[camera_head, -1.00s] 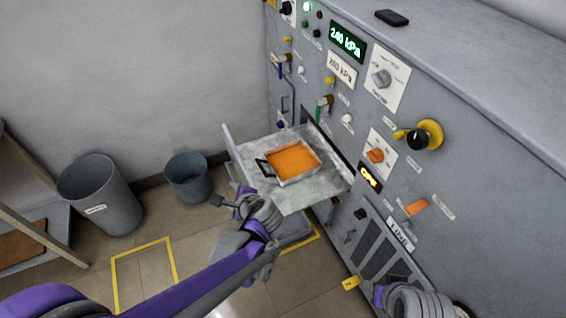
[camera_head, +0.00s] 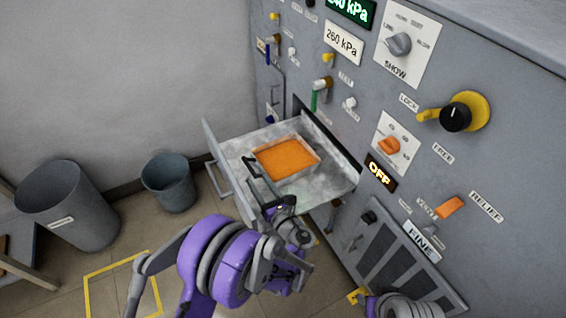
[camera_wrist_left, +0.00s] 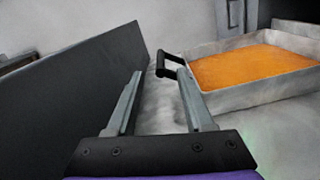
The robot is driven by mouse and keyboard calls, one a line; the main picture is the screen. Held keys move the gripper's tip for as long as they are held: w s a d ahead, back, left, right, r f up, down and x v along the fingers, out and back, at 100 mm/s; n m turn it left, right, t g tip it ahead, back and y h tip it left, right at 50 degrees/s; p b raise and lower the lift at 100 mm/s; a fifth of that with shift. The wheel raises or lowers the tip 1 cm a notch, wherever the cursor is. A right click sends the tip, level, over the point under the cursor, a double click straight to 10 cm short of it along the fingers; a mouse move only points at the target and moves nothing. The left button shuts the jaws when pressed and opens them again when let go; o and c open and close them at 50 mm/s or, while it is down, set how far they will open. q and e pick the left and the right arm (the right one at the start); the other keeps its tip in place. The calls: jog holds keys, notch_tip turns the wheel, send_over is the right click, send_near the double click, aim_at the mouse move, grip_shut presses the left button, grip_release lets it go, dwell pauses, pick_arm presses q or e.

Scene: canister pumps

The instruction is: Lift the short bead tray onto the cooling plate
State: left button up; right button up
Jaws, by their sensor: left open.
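The short bead tray (camera_head: 312,168) is a shallow metal pan filled with orange beads. It sits in a pulled-out drawer with a shiny metal floor. Its black handle points left and shows in the left wrist view (camera_wrist_left: 166,62). My left gripper (camera_head: 257,176) is over the drawer at the tray's handle side. In the left wrist view its fingers (camera_wrist_left: 160,76) are spread and empty, with the handle just beyond the right fingertip. I cannot tell which surface is the cooling plate. My right arm shows only in part at bottom right; its fingers are out of frame.
The drawer front (camera_head: 215,160) stands up left of the gripper; it is the dark panel (camera_wrist_left: 70,95) in the left wrist view. The control cabinet (camera_head: 345,130) with knobs and levers rises behind. Two grey bins (camera_head: 168,190) (camera_head: 70,215) stand on the floor at left.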

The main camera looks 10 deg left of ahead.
aim_at(249, 165)
pick_arm(q)
jog(key=b+x, duration=0.1)
jog(key=x, duration=0.7)
jog(key=shift+d, duration=0.1)
grip_shut()
dwell(1.2)
